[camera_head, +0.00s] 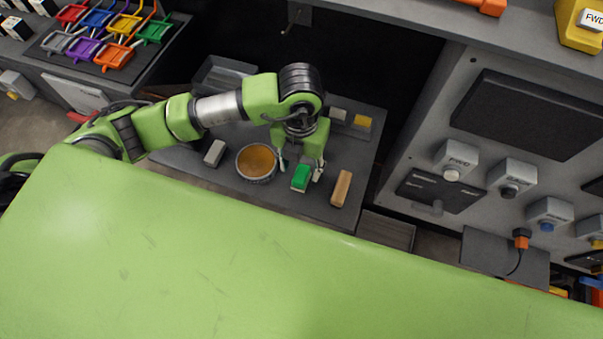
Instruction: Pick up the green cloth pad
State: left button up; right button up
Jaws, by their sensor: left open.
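The green cloth pad (301,177) is a small bright green block lying on the dark grey shelf (228,190). My left gripper (300,172) points down over it and is open, with one finger on each side of the pad. I cannot tell whether the fingers touch it. The gripper and wrist hide part of the pad's far end. My right gripper does not show.
A round tin with orange-brown content (257,162) stands close left of the pad. A tan block (341,188) lies close to its right. A grey block (214,153) lies further left. A yellow block (362,121) is behind. A control panel (480,140) rises at the right.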

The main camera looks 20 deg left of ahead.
aim_at(301, 173)
pick_arm(q)
notch_tip(301, 173, down, 4)
jog(key=shift+w+r+p, duration=0.1)
jog(key=shift+r+p, duration=0.1)
jog(key=shift+p, duration=0.55)
jog(key=shift+f, duration=0.4)
jog(key=shift+w+f, duration=0.1)
jog(key=shift+f, duration=0.05)
jog(key=c, duration=1.2)
jog(key=shift+c, duration=0.2)
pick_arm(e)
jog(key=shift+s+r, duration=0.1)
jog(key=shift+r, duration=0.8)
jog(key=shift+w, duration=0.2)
